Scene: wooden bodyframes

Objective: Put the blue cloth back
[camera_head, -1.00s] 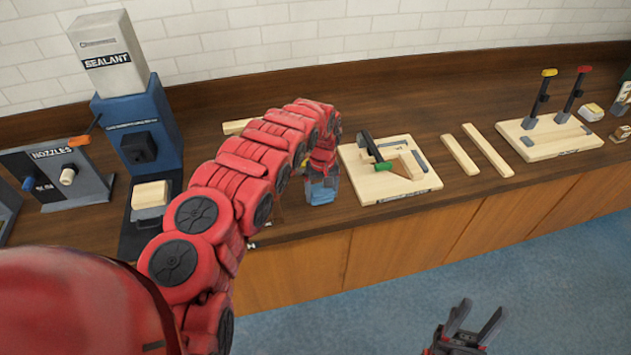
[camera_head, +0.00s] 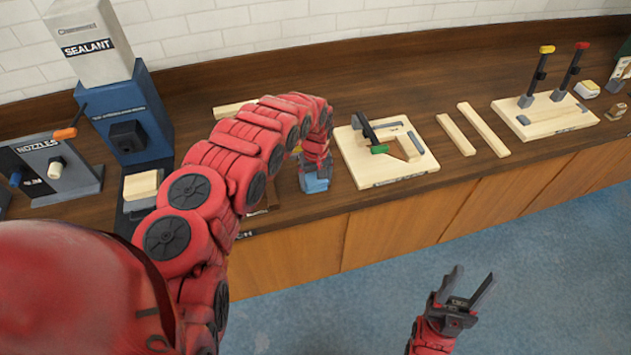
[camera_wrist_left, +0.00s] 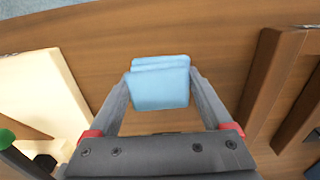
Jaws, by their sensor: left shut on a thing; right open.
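The blue cloth (camera_wrist_left: 160,88) is a folded, light-blue pad between the fingertips of my left gripper (camera_wrist_left: 160,76) in the left wrist view. My left gripper is shut on it. In the head view the cloth (camera_head: 315,184) shows below my left arm, over the counter's front part, left of the clamp board. I cannot tell whether it touches the counter. My right gripper (camera_head: 468,287) is open and empty, in front of the counter over the blue floor.
A clamp board (camera_head: 388,158) lies just right of the cloth. A brown wooden frame (camera_wrist_left: 282,78) lies on the other side. Two wooden strips (camera_head: 482,129) and a board with two upright clamps (camera_head: 545,115) are further right. The sealant dispenser (camera_head: 125,115) and nozzle stand (camera_head: 58,170) are left.

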